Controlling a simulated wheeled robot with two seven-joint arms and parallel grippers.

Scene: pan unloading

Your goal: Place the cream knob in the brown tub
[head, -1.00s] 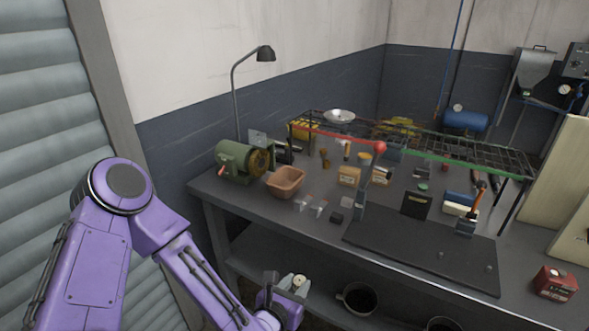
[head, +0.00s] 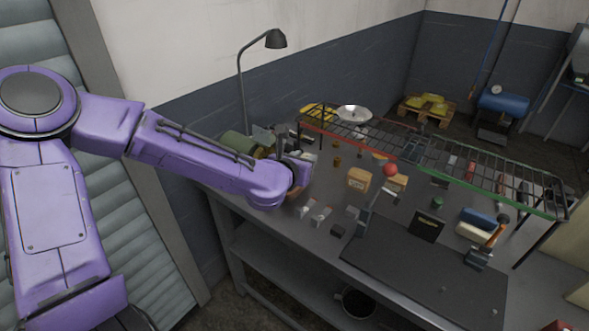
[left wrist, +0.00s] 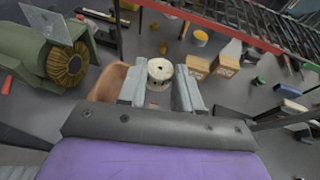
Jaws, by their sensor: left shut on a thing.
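The cream knob (left wrist: 159,70) is round and pale with small dark holes, and it sits between the two grey fingers of my left gripper (left wrist: 160,86) in the left wrist view. In the head view my left gripper (head: 293,170) is over the table's left part. The brown tub (left wrist: 108,83) shows in the left wrist view behind and left of the left finger, partly covered by the finger and gripper body. The knob's height above the tub cannot be told. My right gripper is in neither view.
A green motor (left wrist: 28,57) stands left of the tub, near a desk lamp (head: 276,39). A wire rack with a red edge (head: 340,136) runs above the table's back. Small boxes (head: 359,179) and a dark mat (head: 420,262) occupy the table farther right.

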